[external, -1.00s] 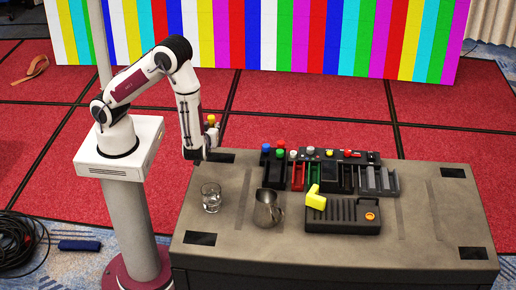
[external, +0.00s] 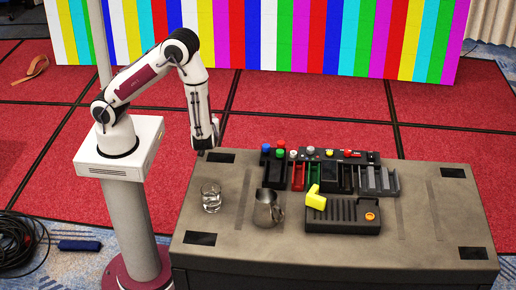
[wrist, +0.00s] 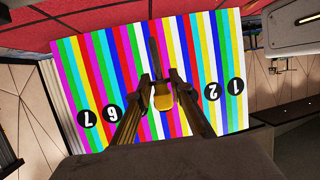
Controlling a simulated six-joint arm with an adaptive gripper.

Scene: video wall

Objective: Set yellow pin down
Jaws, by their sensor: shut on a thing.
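The yellow pin (wrist: 162,100) shows in the wrist view between the two fingers of my gripper (wrist: 160,88), which is shut on it. The video wall is behind it in that view, with its numbers upside down. In the external view my wrist end (external: 206,138) is over the back left edge of the table. The pin is hidden there and the fingers cannot be made out.
The table (external: 215,250) holds a glass (external: 211,197), a metal jug (external: 267,209), a dark case (external: 350,215) with a yellow angled piece (external: 316,198), and a rack (external: 345,176) with coloured knobs behind. The table's front left is clear. The striped video wall (external: 300,35) stands behind.

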